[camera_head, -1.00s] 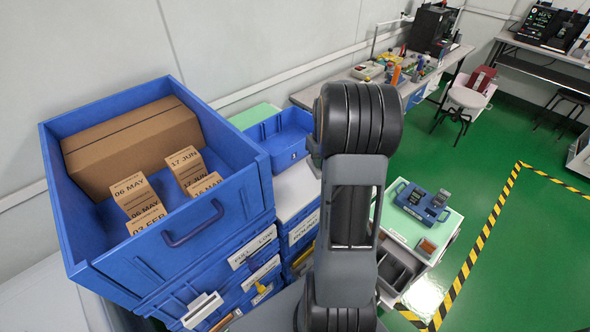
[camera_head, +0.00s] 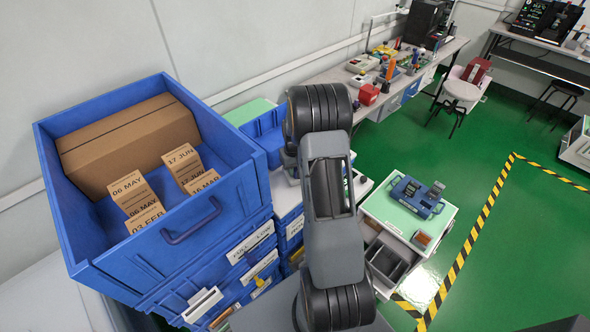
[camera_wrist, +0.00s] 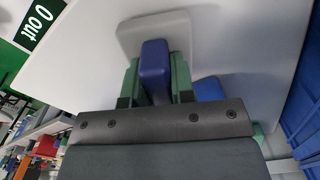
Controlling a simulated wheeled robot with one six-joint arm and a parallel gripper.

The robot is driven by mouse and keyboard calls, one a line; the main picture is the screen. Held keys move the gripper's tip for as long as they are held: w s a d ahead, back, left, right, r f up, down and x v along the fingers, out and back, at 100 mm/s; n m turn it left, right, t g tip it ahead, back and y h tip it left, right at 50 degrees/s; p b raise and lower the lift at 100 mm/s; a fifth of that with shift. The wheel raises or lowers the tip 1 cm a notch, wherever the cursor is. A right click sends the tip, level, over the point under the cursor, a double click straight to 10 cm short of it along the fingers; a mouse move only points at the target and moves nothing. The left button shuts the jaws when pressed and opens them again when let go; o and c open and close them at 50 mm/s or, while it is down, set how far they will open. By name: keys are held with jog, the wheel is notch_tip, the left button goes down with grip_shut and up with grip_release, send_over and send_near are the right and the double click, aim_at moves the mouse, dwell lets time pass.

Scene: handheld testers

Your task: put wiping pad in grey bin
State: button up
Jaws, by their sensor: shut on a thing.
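In the wrist view, my gripper (camera_wrist: 155,80) has green fingers on either side of a blue block-like grip (camera_wrist: 155,62). The grip stands against a pale grey rounded plate (camera_wrist: 150,28); together they look like the wiping pad. My gripper is shut on the blue part. A second blue piece (camera_wrist: 208,90) shows just right of the fingers, partly hidden. In the head view, open grey bins (camera_head: 388,264) sit below the green-topped bench at centre right. Which one is the task's grey bin I cannot tell. My arm hides the gripper and pad in the head view.
A large blue crate (camera_head: 95,262) with cardboard boxes stands on stacked blue drawers at left. The green-topped bench (camera_head: 385,222) carries a blue handheld tester (camera_head: 417,197). A cluttered workbench (camera_head: 455,48) runs along the wall.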

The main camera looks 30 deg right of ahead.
jog(key=shift+f, duration=0.2)
jog(key=shift+f, duration=0.1)
jog(key=shift+f, duration=0.1)
jog(key=o, duration=0.9)
